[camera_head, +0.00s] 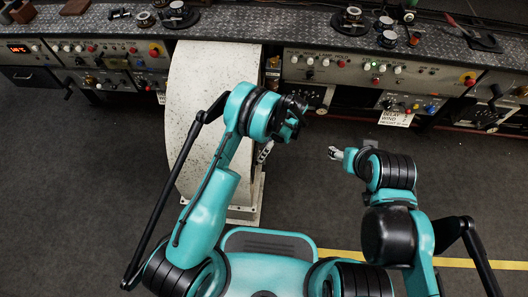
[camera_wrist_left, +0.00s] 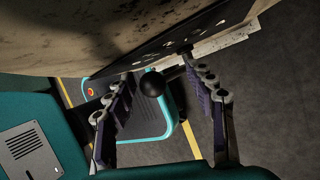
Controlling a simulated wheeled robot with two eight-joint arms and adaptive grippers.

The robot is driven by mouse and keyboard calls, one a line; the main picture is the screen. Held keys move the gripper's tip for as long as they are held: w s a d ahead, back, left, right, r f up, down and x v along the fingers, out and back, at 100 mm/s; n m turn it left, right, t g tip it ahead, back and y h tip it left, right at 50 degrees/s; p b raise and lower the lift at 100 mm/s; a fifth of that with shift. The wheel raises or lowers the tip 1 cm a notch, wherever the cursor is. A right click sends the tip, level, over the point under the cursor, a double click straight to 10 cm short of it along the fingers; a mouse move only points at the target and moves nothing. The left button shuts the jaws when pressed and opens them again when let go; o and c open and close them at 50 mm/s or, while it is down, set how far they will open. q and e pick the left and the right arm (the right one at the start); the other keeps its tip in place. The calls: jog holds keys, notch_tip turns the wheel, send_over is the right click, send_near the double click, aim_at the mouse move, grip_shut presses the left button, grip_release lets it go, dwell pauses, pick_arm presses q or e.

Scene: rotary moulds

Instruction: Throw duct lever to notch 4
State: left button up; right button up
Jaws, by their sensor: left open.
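The duct (camera_head: 205,85) is a large pale, speckled curved body standing in front of the bench; its side also shows at the top of the left wrist view (camera_wrist_left: 100,35). A black ball knob (camera_wrist_left: 152,83), which looks like the lever's end, sits between the fingers of my left gripper (camera_wrist_left: 158,75), with visible gaps on both sides. The left gripper is open. A dark plate with holes (camera_wrist_left: 200,35) lies along the duct's side; the lever's notch cannot be read. In the head view the knob is hidden by my left arm. My right gripper (camera_head: 335,153) hangs over bare floor, away from the duct.
A long bench with control panels (camera_head: 375,70) runs across the back, with a white sign (camera_head: 396,118) hanging from it. A yellow line (camera_head: 345,254) crosses the floor.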

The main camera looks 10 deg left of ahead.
pick_arm(q)
jog(key=v, duration=1.1)
jog(key=shift+r, duration=0.2)
